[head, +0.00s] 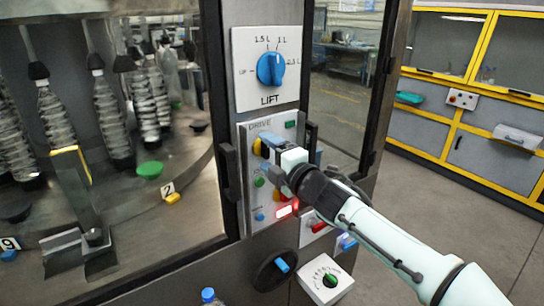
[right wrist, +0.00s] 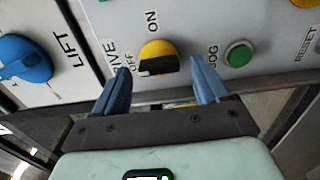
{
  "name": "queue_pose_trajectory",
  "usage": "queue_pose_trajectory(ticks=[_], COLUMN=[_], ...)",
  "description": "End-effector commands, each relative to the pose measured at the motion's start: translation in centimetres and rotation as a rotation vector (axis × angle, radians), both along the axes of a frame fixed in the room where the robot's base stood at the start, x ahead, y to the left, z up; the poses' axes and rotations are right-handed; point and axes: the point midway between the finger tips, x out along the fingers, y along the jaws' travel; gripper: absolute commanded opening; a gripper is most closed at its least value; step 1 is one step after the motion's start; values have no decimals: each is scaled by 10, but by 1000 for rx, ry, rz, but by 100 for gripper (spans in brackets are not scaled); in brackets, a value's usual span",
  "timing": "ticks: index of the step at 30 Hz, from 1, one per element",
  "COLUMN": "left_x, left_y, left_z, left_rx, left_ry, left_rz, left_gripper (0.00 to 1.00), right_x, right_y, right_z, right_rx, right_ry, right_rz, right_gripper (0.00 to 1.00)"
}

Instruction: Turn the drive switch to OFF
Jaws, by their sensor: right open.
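The drive switch is a round yellow knob with a dark face (right wrist: 158,52) on the white DRIVE panel (right wrist: 190,25). In the right wrist view, the ON label is above it and the OFF label to its left; I cannot tell for sure which one it points to. In the head view only a yellow edge of the knob (head: 257,147) shows; my right gripper (head: 268,147) hides the rest. In the right wrist view, the blue fingers of my right gripper (right wrist: 160,66) are open, one on each side of the knob, with nothing held. My left gripper is not in view.
A blue LIFT dial (head: 271,68) is above the DRIVE panel. A green JOG button (right wrist: 239,54) is close to the right finger. A red-lit display (head: 286,211) and a lower dial (head: 330,281) are below. A glass-fronted bottle carousel (head: 150,215) is at left.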

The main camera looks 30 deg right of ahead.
Motion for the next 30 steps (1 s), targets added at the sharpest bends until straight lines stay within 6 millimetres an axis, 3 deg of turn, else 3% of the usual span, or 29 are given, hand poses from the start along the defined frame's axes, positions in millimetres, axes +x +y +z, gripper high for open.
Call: queue_pose_trajectory(ticks=[5, 19, 24, 30], left_x=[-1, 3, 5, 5], left_y=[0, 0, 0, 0], left_z=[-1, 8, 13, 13], left_rx=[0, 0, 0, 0], left_ry=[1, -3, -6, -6], left_rz=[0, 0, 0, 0], left_gripper=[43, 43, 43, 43], right_x=[-14, -112, -129, -134], right_y=[-2, -9, -10, -11], right_z=[1, 2, 2, 0], right_rx=[0, 1, 0, -1], right_ry=[-2, -3, -2, 1], right_rz=[-1, 0, 0, 0], right_gripper=[74, 74, 74, 74])
